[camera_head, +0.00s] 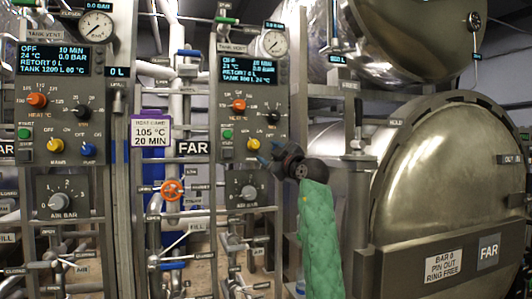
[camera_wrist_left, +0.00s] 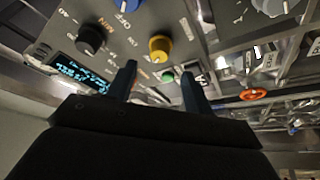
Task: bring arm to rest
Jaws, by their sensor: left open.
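My left gripper (camera_head: 264,157) is at the end of a green-sleeved arm, in front of the lower part of the FAR control panel (camera_head: 217,160). It is open and empty. Its dark fingers also show in the left wrist view (camera_wrist_left: 160,65), spread apart and pointing at the panel. The panel's yellow knob (camera_head: 253,145) is close by the fingertips; in the wrist view it stands just beyond the gap between them (camera_wrist_left: 159,47). A blue knob (camera_wrist_left: 125,4) shows at the top edge there. I cannot tell any contact. My right gripper is in neither view.
A second control panel (camera_head: 15,165) stands at the left. An orange valve wheel (camera_head: 172,190) is among pipes between the panels. A large round retort door (camera_head: 440,175) fills the right, beside my arm. Pipes and handles crowd the space below the panels.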

